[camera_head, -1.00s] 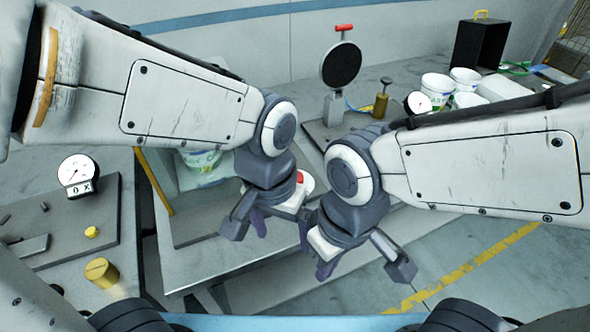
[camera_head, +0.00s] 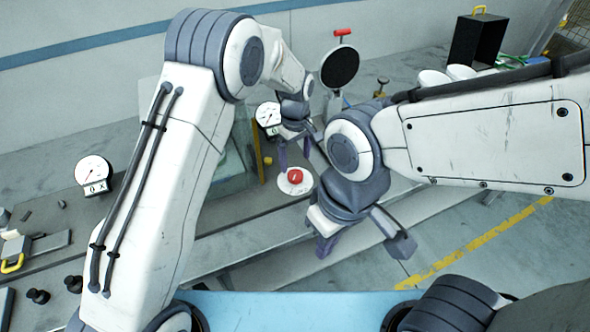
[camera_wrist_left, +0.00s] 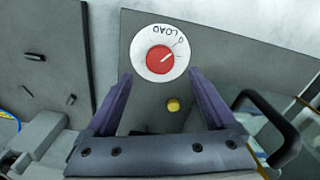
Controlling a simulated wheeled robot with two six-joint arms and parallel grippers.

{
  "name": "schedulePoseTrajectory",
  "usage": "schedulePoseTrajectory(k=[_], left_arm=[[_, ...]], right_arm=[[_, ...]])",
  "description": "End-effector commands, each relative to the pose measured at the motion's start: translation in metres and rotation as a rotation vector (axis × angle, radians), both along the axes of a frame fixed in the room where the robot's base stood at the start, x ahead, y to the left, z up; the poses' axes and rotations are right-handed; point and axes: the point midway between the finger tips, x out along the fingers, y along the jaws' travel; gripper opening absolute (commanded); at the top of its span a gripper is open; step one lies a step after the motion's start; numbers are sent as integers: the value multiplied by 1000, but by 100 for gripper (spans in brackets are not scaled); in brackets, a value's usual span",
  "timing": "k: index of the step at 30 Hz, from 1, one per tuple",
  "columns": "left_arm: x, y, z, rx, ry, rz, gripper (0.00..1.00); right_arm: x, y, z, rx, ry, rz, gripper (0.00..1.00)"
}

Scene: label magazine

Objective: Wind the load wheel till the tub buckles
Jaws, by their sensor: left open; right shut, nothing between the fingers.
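The load wheel, a red knob on a white dial, (camera_head: 295,177) sits on a grey panel below my left gripper (camera_head: 293,160). In the left wrist view the load wheel (camera_wrist_left: 160,60) shows the word LOAD and a pale pointer line on the knob. My left gripper's purple fingers (camera_wrist_left: 158,78) are open on either side below the dial in that picture, and nothing is between them. My right gripper (camera_head: 326,247) is shut and empty, low in front of the bench. No tub in the press can be made out; my left arm covers much of that area.
A gauge (camera_head: 268,115) stands behind my left gripper, and another gauge (camera_head: 93,173) is at left. A clear panel (camera_head: 236,155) stands beside my left arm. White tubs (camera_head: 434,78) and a black box (camera_head: 477,41) are at back right. A yellow button (camera_wrist_left: 173,105) is near the wheel.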

Motion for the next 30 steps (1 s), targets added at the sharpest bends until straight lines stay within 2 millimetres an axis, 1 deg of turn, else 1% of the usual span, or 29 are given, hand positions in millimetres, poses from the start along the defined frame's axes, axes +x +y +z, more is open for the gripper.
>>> schedulePoseTrajectory(k=[1,3,6,9,12,15,22,23,24,26,27,29,30], left_arm=[[-2,1,-9,3,6,0,89],[-2,1,-22,2,6,-1,89],[-2,1,-39,2,6,-1,89],[-1,0,-52,1,3,-2,89],[-1,0,-61,1,2,-2,89],[-1,0,-65,0,1,-2,89],[-1,0,-67,0,0,-2,89],[-1,0,-66,0,0,-2,85],[-1,0,-66,0,0,-2,70],[-1,0,-66,0,0,-2,47],[-1,0,-66,0,0,-2,31],[-1,0,-66,0,0,-2,8],[-1,0,-66,0,0,-2,3]], right_arm=[[0,0,7,0,0,0,0],[0,0,11,0,0,0,0],[0,0,16,0,0,-1,0],[0,0,20,0,0,0,0],[0,0,22,0,0,0,0],[0,0,22,0,0,0,0],[0,0,22,0,0,0,0],[0,0,22,0,0,0,0],[0,0,22,0,0,0,0],[0,0,22,0,0,0,0],[0,0,22,0,0,0,0],[0,0,22,0,0,0,0],[0,0,22,0,0,0,0]])
